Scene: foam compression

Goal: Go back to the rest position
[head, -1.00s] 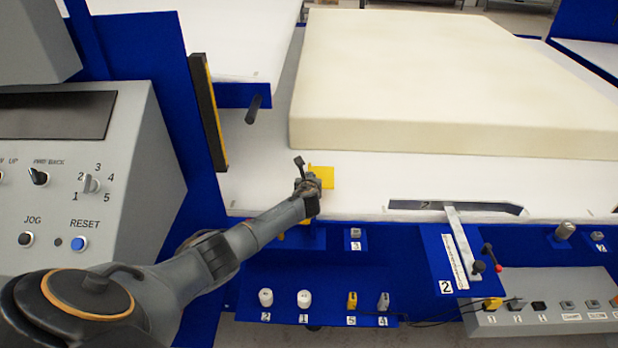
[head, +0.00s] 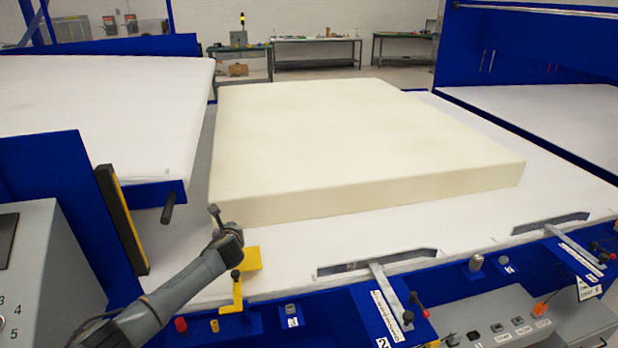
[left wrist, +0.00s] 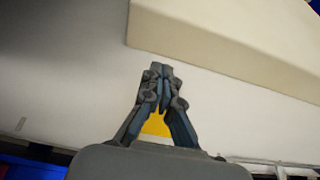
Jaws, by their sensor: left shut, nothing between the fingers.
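My left gripper (head: 217,216) is at the end of the grey arm that comes in from the lower left. It is above the white table surface, in front of the foam block's near left corner. In the left wrist view the left gripper (left wrist: 160,72) has its fingertips together, with nothing between them. A yellow patch (left wrist: 156,124) shows between its finger links. The cream foam block (head: 360,145) lies flat on the white table (head: 400,225); its edge also shows in the left wrist view (left wrist: 230,45). My right gripper is not in view.
A yellow bracket (head: 246,260) stands at the table's front edge, close to the arm. Metal levers (head: 391,297) and a button box (head: 490,330) are along the front. A grey control console (head: 45,280) and blue panel (head: 65,205) stand at the left.

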